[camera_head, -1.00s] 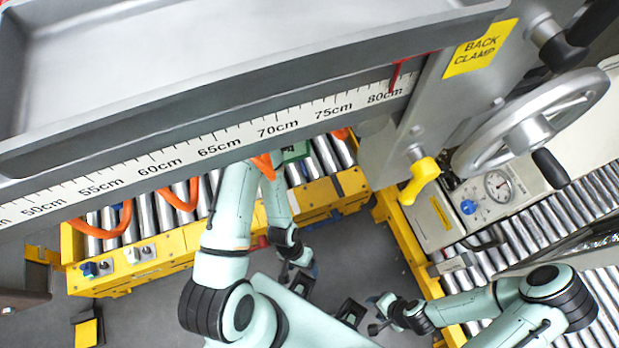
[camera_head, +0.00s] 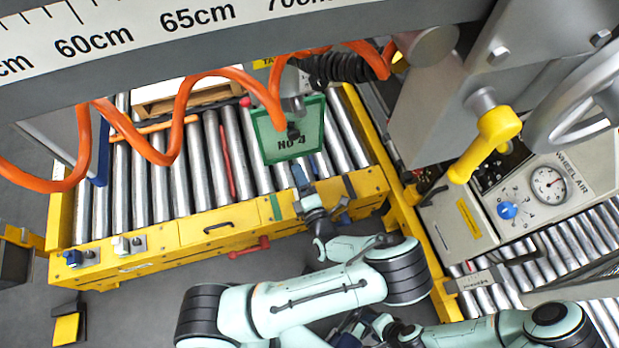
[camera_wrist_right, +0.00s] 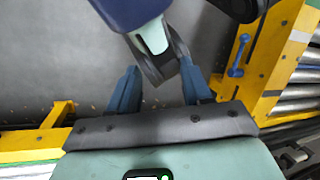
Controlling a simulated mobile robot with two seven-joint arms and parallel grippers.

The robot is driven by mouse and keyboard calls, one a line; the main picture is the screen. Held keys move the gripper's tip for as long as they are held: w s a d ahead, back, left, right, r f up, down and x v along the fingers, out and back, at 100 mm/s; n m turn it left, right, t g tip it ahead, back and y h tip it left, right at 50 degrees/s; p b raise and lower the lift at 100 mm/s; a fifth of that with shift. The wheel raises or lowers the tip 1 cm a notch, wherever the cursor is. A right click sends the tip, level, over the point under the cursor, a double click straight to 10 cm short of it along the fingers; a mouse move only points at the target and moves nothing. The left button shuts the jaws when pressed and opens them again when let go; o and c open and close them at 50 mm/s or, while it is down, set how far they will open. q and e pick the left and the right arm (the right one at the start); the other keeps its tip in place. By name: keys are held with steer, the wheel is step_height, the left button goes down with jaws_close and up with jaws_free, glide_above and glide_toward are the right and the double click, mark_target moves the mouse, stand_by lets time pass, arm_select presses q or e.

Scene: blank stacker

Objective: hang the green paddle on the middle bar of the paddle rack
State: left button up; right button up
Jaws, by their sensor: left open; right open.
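A yellow-framed roller conveyor (camera_head: 165,252) spans the middle. Orange coiled hose (camera_head: 180,120) hangs in front of it. A ruled grey beam crosses the top. A yellow-handled lever (camera_head: 485,145) and a gauge panel (camera_head: 545,190) stand right.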

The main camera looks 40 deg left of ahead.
arm_select(q)
steer(key=w+d+r+m+t, duration=0.1)
steer(key=w+t, duration=0.1)
steer(key=b, duration=0.3)
glide_toward(294, 138)
steer(key=shift+x, duration=1.35)
steer(key=p+x, duration=0.1)
steer(key=x, duration=0.3)
steer(key=shift+w+r, duration=0.2)
steer(key=shift+p+x, duration=0.35)
steer(key=shift+x, duration=0.75)
arm_select(e)
steer(key=shift+w+d+f, duration=0.15)
steer(key=shift+w+f, duration=0.45)
steer(key=shift+f, duration=0.2)
arm_select(q)
steer(key=shift+f, duration=0.15)
arm_select(e)
steer(key=shift+r+t, duration=0.25)
steer(key=shift+t, duration=0.05)
arm_select(q)
steer(key=shift+p, duration=0.45)
arm_select(e)
steer(key=shift+r, duration=0.25)
arm_select(q)
jaws_close()
